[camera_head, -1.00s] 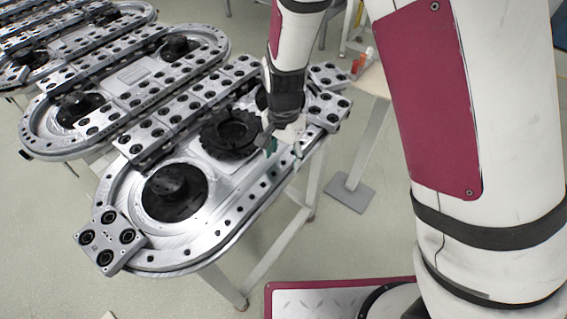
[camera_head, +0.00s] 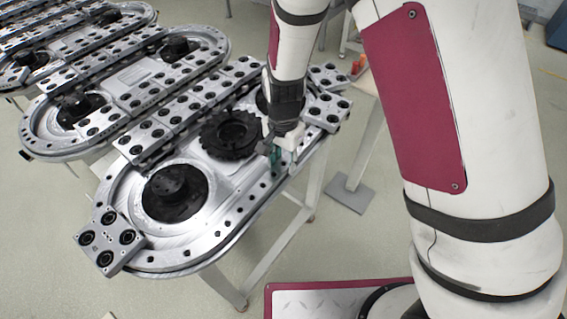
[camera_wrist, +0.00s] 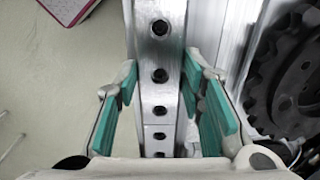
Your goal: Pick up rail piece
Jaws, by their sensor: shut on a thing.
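The rail piece (camera_wrist: 160,45) is a narrow silver bar with a row of dark bolt holes, running up the middle of the wrist view. My gripper (camera_wrist: 162,88) has its teal-padded fingers on both sides of it, shut on the rail. In the head view my gripper (camera_head: 276,156) is down at the near right edge of the oval track (camera_head: 215,240). My fingers partly hide the rail there. I cannot tell whether the rail is off the track.
A black toothed wheel (camera_head: 230,134) lies close left of my gripper in the head view. A dark round hub (camera_head: 175,192) and a four-hole block (camera_head: 110,241) are nearer the front end. More ring tracks (camera_head: 75,108) stand behind. Floor is open beyond the near edge.

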